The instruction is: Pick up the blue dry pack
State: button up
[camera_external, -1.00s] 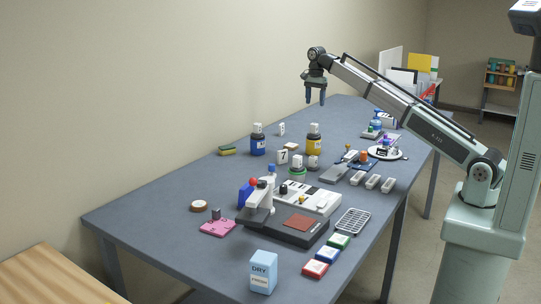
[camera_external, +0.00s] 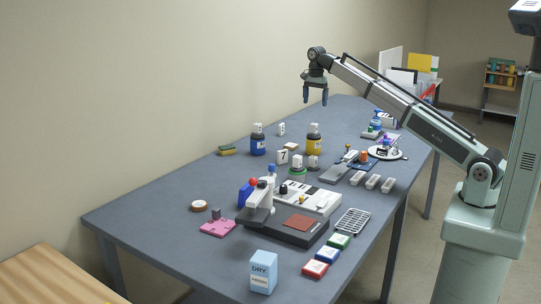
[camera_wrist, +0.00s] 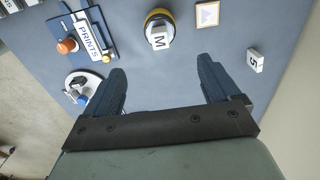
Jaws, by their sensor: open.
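The blue dry pack (camera_external: 263,272) is a light blue carton with "DRY" on its front. It stands upright at the near end of the table in the external view. My gripper (camera_external: 315,99) is high above the far half of the table, well away from the pack, pointing down. Its two fingers are apart and empty, and they also show spread in the wrist view (camera_wrist: 163,88). The pack is not in the wrist view.
A black and white machine (camera_external: 285,226) stands between my gripper and the pack. Red, blue and green boxes (camera_external: 327,256) lie right of the pack. A pink block (camera_external: 218,228) and a tape roll (camera_external: 199,206) lie left.

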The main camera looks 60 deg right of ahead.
notch_tip(320, 180, up, 6)
jog(key=w+a+f+n, duration=0.1)
jog(key=w+a+n, duration=0.2)
jog(key=a+n, duration=1.5)
jog(key=s+a+n+y, duration=0.1)
jog(key=s+a, duration=0.2)
jog(key=a, duration=1.3)
jog(key=s+a+n, duration=0.1)
jog(key=s+a, duration=0.2)
jog(key=a, duration=1.4)
jog(key=n, duration=1.8)
send_over(263, 257)
jog(key=d, duration=0.2)
notch_tip(263, 257, down, 10)
jog(key=shift+y, duration=0.4)
jog(key=f, duration=0.2)
jog(key=a+f, duration=0.1)
jog(key=f, duration=0.5)
jog(key=shift+s+a+f, duration=0.2)
jog(key=shift+a+f, duration=0.05)
jog(key=shift+a, duration=0.1)
jog(key=shift+w+a+f, duration=0.1)
jog(key=shift+a+f, duration=0.05)
jog(key=shift+f, duration=1.2)
jog(key=shift+w+a+f, duration=0.1)
jog(key=shift+a+f, duration=0.05)
jog(key=shift+f, duration=1.15)
